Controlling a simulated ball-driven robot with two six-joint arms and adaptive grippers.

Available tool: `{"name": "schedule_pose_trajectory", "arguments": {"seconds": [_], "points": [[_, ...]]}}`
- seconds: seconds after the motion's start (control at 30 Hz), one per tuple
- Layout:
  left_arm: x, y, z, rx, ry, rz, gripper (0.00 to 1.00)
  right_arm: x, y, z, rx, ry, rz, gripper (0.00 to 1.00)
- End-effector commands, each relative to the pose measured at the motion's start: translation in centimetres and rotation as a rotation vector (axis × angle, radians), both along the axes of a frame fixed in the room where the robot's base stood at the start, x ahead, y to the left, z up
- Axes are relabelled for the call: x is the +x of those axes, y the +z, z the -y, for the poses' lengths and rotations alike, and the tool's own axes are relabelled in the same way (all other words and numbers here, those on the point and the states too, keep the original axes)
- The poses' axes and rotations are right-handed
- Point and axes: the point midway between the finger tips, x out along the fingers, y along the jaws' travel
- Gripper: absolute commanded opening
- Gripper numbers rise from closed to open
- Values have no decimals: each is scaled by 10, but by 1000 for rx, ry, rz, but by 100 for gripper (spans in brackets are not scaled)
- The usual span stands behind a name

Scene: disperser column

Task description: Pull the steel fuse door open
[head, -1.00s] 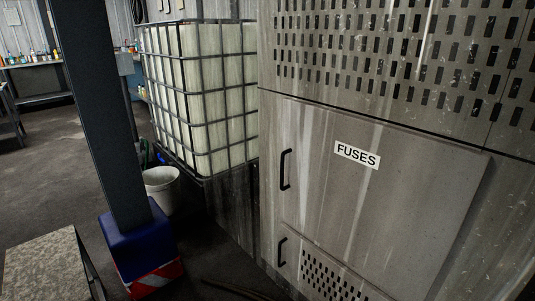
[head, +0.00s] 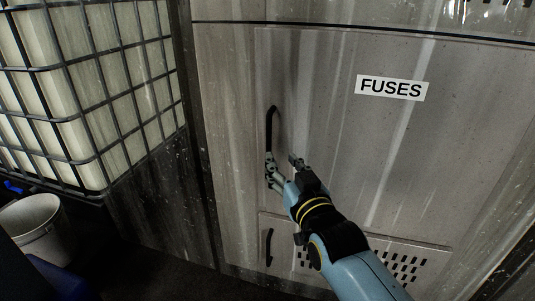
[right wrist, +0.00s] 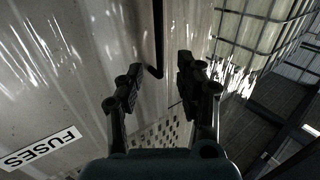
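The steel fuse door (head: 330,140) is a streaked grey panel with a white FUSES label (head: 391,88). It looks shut in its frame. Its black upright bar handle (head: 271,122) is near the door's left edge. My right gripper (head: 283,161) is open at the lower part of this handle, one finger on each side in the picture. In the right wrist view, the handle (right wrist: 158,40) shows between and beyond the spread fingertips (right wrist: 160,68). I cannot tell whether either finger touches it. My left gripper is not in view.
Below is a second panel with a small black handle (head: 268,246) and vent slots (head: 400,266). A caged white tank (head: 100,100) stands to the left, with a white bucket (head: 35,226) on the floor nearby.

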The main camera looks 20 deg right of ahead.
Motion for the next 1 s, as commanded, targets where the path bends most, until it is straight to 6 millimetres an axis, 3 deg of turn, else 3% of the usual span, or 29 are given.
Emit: {"name": "schedule_pose_trajectory", "arguments": {"seconds": [0.2, 0.3, 0.6, 1.0], "points": [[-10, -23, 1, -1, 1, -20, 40, 32, -3, 0, 0, 0, 7, 36], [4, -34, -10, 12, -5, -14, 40, 47, -6, 0, 1, 0, 3, 36], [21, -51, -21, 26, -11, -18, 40, 95, -2, 0, -1, 1, 2, 36], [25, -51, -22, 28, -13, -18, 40, 105, 2, 1, 0, 0, 2, 36]]}}
